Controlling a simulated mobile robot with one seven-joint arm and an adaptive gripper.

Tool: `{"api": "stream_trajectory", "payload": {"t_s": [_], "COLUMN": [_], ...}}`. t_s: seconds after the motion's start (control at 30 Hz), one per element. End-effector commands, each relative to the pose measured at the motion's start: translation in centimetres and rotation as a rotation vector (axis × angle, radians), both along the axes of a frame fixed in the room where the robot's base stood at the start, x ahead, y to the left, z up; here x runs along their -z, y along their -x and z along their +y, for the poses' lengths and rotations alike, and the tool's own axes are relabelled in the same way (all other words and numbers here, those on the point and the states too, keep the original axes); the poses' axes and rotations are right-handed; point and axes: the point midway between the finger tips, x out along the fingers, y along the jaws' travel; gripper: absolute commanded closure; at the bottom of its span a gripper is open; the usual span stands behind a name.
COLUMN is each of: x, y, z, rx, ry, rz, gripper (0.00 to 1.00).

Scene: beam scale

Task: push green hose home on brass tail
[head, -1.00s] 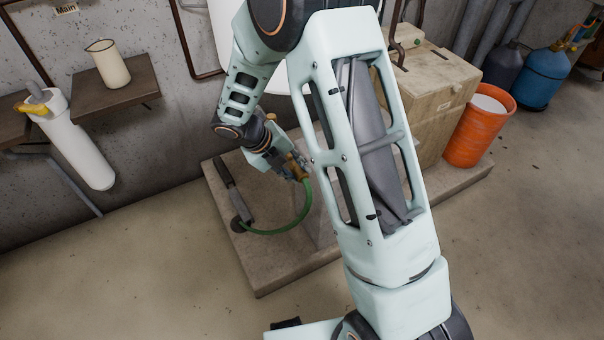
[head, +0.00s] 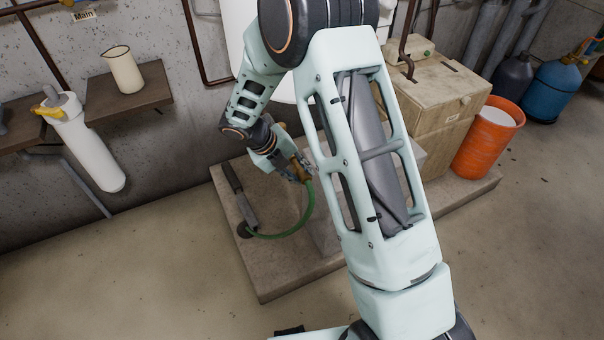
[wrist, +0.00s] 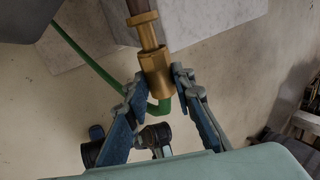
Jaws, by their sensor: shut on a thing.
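My gripper (wrist: 158,80) is shut on a thick brass collar (wrist: 157,70) at the green hose's end, with one finger on each side. The green hose (wrist: 84,48) runs from the upper left and bends in under the collar's near end. Beyond the collar, a thinner brass tail (wrist: 146,34) with a ring leads to a brown pipe (wrist: 136,6). They look in line; how deep the joint sits is hidden. In the head view my gripper (head: 301,171) is above the slab, and the green hose (head: 285,233) curves down to a dark round foot.
The concrete slab (head: 262,280) carries a dark-handled tool (head: 240,198) and a wooden box (head: 440,105). An orange bucket (head: 487,140) stands at its right. A shelf with a beaker (head: 123,70) and a white cylinder (head: 88,150) are on the left wall.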

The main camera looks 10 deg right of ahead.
Motion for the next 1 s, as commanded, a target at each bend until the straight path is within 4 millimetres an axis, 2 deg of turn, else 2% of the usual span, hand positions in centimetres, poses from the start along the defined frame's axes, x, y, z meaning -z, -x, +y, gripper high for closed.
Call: {"api": "stream_trajectory", "payload": {"t_s": [1.0], "x": [0.0], "y": [-2.8], "z": [0.9], "rx": [0.001], "ry": [0.0], "rz": [0.0], "gripper": [1.0]}}
